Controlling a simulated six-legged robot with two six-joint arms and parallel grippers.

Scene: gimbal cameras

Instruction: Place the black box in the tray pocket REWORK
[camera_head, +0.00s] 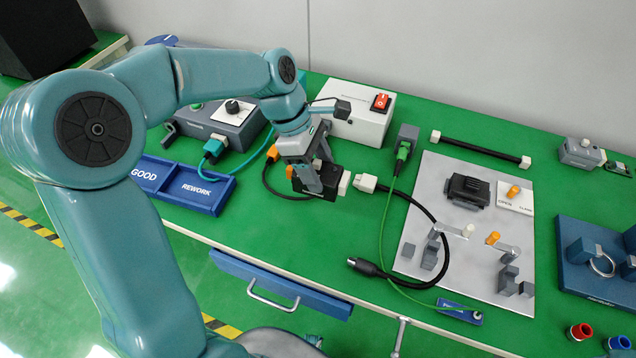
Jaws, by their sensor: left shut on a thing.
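My left gripper (312,180) is shut on a small black box (329,181) and holds it over the green bench. The fingers hide part of the box, and I cannot tell whether it touches the bench. A small white piece shows at the box's right side. The blue tray (222,208) lies to the left of the gripper, at the bench's front edge. Its pocket marked REWORK (196,190) looks empty, and the pocket marked GOOD (145,174) is to its left, partly behind my arm. My right gripper is out of view.
A white box with a red switch (362,118) stands behind the gripper. A grey unit with a knob (222,122) and teal plug stands behind the tray. A black cable (436,222) with a white connector lies right of the gripper. A grey fixture plate (460,250) is farther right.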

